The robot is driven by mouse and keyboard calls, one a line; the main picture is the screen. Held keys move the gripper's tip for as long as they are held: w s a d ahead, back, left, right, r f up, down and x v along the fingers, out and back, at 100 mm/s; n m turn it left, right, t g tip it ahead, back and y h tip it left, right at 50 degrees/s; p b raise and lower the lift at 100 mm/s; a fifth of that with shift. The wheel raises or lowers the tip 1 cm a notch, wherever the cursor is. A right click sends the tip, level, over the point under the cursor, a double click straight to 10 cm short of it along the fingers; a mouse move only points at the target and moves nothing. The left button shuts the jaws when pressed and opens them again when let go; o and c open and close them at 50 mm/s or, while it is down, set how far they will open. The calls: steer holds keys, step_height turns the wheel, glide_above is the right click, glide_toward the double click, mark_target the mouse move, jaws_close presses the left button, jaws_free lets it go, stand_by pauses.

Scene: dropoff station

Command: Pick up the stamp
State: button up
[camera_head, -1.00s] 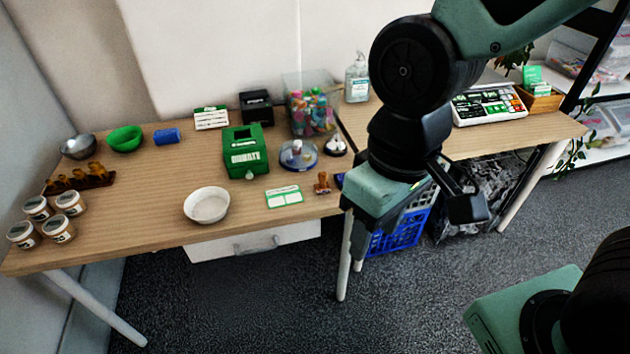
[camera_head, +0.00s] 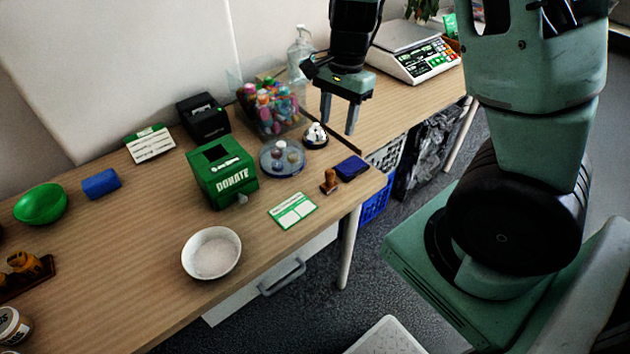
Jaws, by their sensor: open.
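The stamp (camera_head: 330,182), a small brown wooden one, stands upright near the front right corner of the left table (camera_head: 140,270). A blue ink pad (camera_head: 351,168) lies just right of it. My gripper (camera_head: 339,118) points down with its two fingers apart and nothing between them. It hangs above the table area behind the stamp and ink pad, clear of both. The stamp is fully in view.
A green-and-white card (camera_head: 293,211), a round clear tray (camera_head: 283,158), a small black-and-white item (camera_head: 315,136) and a green donation box (camera_head: 222,174) stand near the stamp. A white bowl (camera_head: 211,254) is at the front. A scale (camera_head: 413,52) stands on the right table.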

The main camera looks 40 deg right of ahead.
mark_target(331, 171)
steer(key=f+b, duration=0.1)
steer(key=f, duration=0.4)
steer(key=a+f+b, duration=0.1)
steer(key=f, duration=0.4)
steer(key=f+b, duration=0.2)
steer(key=f, duration=0.4)
steer(key=shift+s+a+f, duration=0.1)
steer(key=shift+s+a, duration=0.1)
steer(key=shift+a, duration=0.15)
jaws_close()
